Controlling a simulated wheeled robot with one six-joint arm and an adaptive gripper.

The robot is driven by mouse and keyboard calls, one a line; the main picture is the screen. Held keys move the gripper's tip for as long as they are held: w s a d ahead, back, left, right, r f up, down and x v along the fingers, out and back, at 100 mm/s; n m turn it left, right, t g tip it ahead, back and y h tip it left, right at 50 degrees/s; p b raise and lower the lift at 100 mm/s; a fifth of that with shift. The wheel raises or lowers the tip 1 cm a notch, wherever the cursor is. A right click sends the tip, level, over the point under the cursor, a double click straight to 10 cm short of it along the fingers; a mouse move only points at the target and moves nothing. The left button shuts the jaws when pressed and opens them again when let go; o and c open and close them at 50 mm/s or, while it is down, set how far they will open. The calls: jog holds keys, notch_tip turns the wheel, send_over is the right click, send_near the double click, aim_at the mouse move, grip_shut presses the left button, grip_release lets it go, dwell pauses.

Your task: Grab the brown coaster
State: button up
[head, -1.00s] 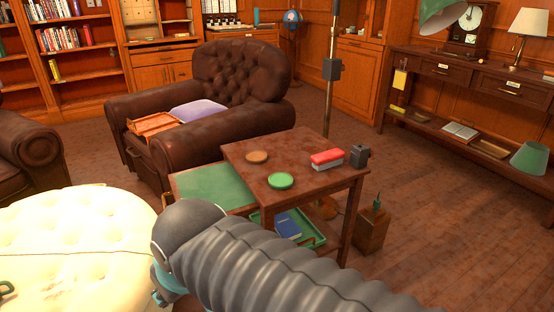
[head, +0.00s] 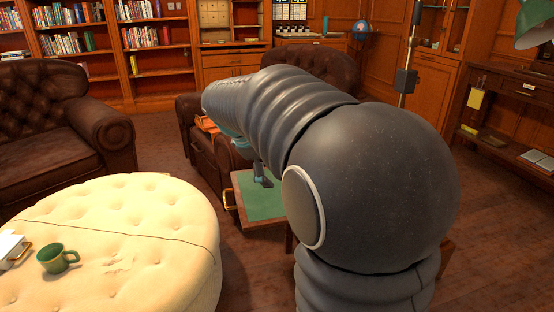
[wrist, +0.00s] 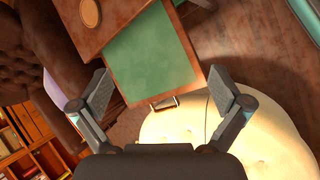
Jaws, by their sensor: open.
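The brown coaster (wrist: 90,12) is a round disc lying on the wooden side table (wrist: 118,18), at the top edge of the wrist view. In the head view my arm hides the coaster and most of the table. My gripper (wrist: 162,92) is open with nothing between its fingers. In the wrist view its fingers spread on either side of the green-topped pull-out board (wrist: 150,58), below and right of the coaster. In the head view my gripper (head: 262,178) hangs over that board and is partly covered by my arm.
A cream tufted ottoman (head: 150,235) with a green mug (head: 57,259) stands at the front left. A brown leather armchair (head: 325,68) is behind my arm, and a leather sofa (head: 50,135) is at left. A lamp pole (head: 405,80) rises at right.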

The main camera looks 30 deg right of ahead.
jog(key=w+d+f+n+g+h+b, duration=0.1)
jog(key=w+d+f+n+g+h, duration=0.25)
jog(key=w+d, duration=0.55)
jog(key=w+d+f+n+h+b, duration=0.1)
jog(key=w+d+f+n+h, duration=0.25)
jog(key=w+d+f, duration=0.55)
jog(key=shift+g, duration=0.25)
jog(key=d, duration=0.3)
jog(key=d+f, duration=0.1)
jog(key=d, duration=0.1)
jog(key=shift+w+d, duration=0.15)
jog(key=shift+w, duration=0.1)
jog(key=shift+b+x, duration=0.3)
jog(key=shift+x, duration=2.35)
jog(key=shift+s+f, duration=0.1)
jog(key=shift+f, duration=0.1)
jog(key=c, duration=1)
jog(key=shift+o, duration=0.2)
